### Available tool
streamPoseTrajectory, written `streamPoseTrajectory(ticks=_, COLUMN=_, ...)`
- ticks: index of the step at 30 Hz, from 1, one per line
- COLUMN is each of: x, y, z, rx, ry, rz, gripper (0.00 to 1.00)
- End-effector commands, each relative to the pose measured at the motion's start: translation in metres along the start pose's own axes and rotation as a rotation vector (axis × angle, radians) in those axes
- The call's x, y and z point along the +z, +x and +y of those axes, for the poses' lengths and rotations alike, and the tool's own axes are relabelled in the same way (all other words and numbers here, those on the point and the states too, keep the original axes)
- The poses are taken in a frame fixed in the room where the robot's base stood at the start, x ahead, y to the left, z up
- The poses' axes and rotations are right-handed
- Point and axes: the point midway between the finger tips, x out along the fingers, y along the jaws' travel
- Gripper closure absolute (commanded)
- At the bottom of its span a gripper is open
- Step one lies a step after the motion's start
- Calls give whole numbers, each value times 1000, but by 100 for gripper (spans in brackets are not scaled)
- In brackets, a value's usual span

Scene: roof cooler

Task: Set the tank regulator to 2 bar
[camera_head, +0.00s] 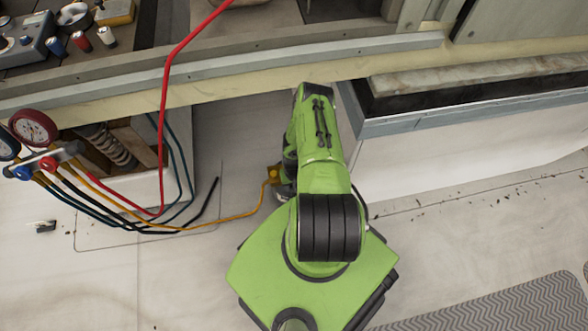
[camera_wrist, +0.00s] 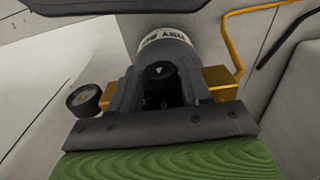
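The brass tank regulator (camera_wrist: 217,82) sits in front of a pale tank (camera_wrist: 170,45) with partly hidden dark lettering. Its black knob (camera_wrist: 160,74) bears a small white triangle and faces my wrist camera. My gripper (camera_wrist: 160,84) has one dark finger on each side of the knob. I cannot tell whether the fingers touch it. A small round gauge (camera_wrist: 84,100) is at the left, its face too oblique to read. In the head view, only a bit of the brass regulator (camera_head: 273,174) shows beside my green arm, which hides the rest and my gripper.
A yellow hose (camera_head: 235,216) runs left from the regulator to a gauge manifold (camera_head: 48,160). Several dark hoses and a red hose (camera_head: 163,110) hang there. A grey-edged unit (camera_head: 450,115) stands right of my arm. Open pale floor (camera_head: 190,285) lies at lower left.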

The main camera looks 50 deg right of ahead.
Motion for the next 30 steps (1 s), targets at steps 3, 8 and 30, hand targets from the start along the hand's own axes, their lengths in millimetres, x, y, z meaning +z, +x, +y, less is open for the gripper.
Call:
streamPoseTrajectory(ticks=3, x=0, y=0, z=0, rx=0, ry=0, rz=0, gripper=71)
streamPoseTrajectory(ticks=8, x=0, y=0, z=0, rx=0, ry=0, rz=0, gripper=90)
streamPoseTrajectory(ticks=30, x=0, y=2, z=10, rx=-380, ry=4, rz=3, gripper=90)
